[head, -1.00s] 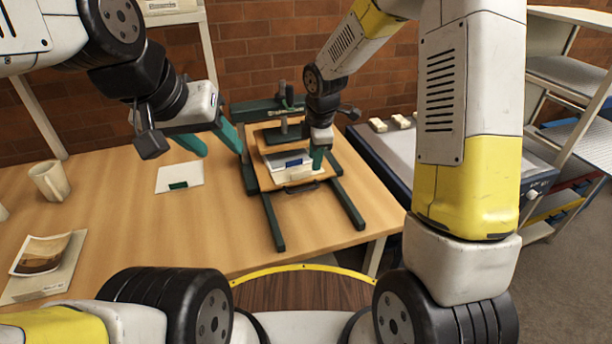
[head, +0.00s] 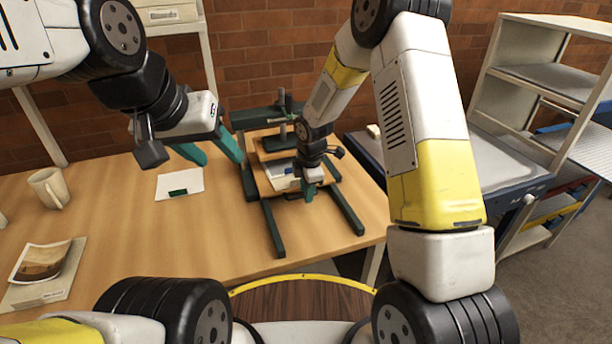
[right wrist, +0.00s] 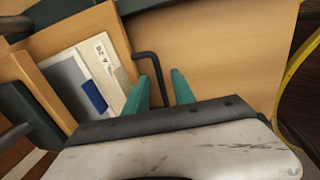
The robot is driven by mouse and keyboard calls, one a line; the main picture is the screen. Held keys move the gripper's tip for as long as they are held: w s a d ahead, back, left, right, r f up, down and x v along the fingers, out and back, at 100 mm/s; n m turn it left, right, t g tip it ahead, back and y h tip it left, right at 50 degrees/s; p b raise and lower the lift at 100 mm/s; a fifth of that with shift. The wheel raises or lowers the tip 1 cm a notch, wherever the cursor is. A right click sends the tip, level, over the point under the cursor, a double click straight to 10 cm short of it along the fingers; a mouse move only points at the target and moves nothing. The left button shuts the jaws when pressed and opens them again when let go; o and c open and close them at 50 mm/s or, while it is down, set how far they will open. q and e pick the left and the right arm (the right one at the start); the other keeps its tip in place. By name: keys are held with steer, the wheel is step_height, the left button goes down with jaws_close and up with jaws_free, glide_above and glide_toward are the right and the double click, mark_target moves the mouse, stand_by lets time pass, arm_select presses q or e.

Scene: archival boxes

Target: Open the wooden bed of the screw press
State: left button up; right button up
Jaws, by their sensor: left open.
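The screw press (head: 283,112) has a dark green frame and stands on the wooden table. Its wooden bed (head: 263,180) sits low between the frame's legs, with papers and a blue-labelled item on it. The bed (right wrist: 113,32) also shows in the right wrist view, with a dark bent handle (right wrist: 150,58) at its front edge. My right gripper (head: 310,190) is at that front edge. Its green fingers (right wrist: 160,88) are apart, with the handle's bar between them in the picture; contact cannot be told. My left gripper (head: 214,150) is open and empty, left of the press.
A white card with a green patch (head: 180,185) lies left of the press. A mug (head: 48,188) and a photo print (head: 42,262) are at the far left. A grey-topped blue unit (head: 490,165) and shelves stand right. The table's front middle is clear.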

jaws_close()
stand_by(1.4)
